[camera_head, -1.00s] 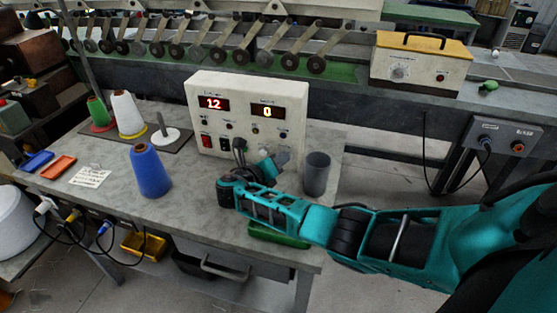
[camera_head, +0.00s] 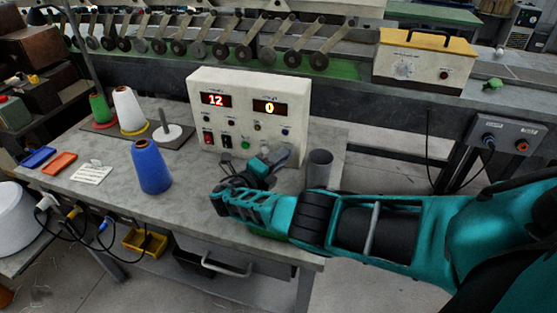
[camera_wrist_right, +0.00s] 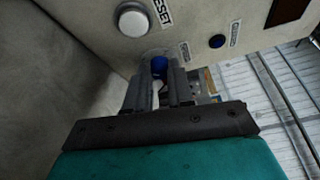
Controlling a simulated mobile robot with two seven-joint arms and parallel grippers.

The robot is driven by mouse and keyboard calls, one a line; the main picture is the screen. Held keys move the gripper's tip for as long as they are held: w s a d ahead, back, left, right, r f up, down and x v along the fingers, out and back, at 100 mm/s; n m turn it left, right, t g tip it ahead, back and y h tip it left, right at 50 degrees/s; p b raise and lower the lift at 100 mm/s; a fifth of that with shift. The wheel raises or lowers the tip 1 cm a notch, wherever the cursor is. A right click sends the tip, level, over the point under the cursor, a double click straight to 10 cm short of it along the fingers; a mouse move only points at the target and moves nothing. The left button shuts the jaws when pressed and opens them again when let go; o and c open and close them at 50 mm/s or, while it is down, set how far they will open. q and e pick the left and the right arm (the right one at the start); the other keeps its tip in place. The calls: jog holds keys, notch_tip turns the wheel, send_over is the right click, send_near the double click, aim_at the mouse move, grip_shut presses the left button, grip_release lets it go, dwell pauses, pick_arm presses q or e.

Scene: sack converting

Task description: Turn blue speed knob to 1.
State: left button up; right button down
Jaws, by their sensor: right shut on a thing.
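In the head view the gripper covers the knob. The knob's pointer and the number it stands at cannot be read. My left gripper is not in view.
A grey cup (camera_head: 319,168) stands close beside my right arm. A blue thread cone (camera_head: 151,167) is on the table to the left. In the right wrist view, a round white button (camera_wrist_right: 131,19) by the RESET label and a small blue button (camera_wrist_right: 217,41) are near the fingers.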

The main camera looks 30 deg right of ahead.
dwell(0.4)
jog(key=c, duration=1)
grip_release()
jog(key=v, duration=1.3)
jog(key=shift+s+d+p, duration=0.1)
jog(key=shift+p, duration=0.25)
